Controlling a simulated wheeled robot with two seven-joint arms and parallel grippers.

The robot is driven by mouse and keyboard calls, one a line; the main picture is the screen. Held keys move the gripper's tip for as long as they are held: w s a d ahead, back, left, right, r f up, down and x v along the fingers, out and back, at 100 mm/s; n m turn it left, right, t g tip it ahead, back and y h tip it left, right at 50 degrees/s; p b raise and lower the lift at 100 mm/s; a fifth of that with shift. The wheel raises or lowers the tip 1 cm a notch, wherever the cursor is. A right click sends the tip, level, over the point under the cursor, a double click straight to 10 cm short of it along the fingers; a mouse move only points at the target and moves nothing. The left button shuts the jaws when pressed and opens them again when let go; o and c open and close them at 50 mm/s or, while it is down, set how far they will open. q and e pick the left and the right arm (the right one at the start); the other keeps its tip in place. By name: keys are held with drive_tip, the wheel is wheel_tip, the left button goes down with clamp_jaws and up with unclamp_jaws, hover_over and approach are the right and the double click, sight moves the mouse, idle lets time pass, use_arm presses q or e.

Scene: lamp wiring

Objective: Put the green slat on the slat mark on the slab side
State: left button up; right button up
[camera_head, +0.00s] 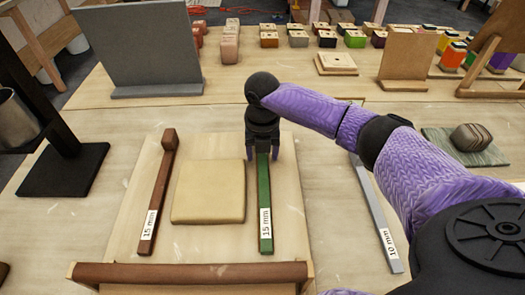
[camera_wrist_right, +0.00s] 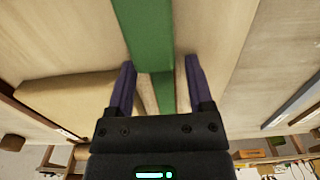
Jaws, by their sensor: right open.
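The green slat (camera_head: 265,215), labelled 15 mm, lies lengthwise on the pale wooden board (camera_head: 290,240), to the right of the beige slab (camera_head: 208,192) and apart from it. My right gripper (camera_head: 263,156) is at the slat's far end, pointing down with its fingers on either side. In the right wrist view, the green slat (camera_wrist_right: 150,40) runs between the open fingers of my right gripper (camera_wrist_right: 163,85), with gaps on both sides. I cannot make out a slat mark. My left gripper is not in view.
A brown 15 mm slat (camera_head: 155,205) lies left of the slab, and a grey 10 mm slat (camera_head: 378,215) lies to the right. A brown bar (camera_head: 190,273) crosses the board's near edge. A grey upright panel (camera_head: 145,50) and several small blocks stand behind.

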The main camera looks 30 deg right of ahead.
wheel_tip(320, 180, up, 12)
drive_tip(key=p, duration=0.3)
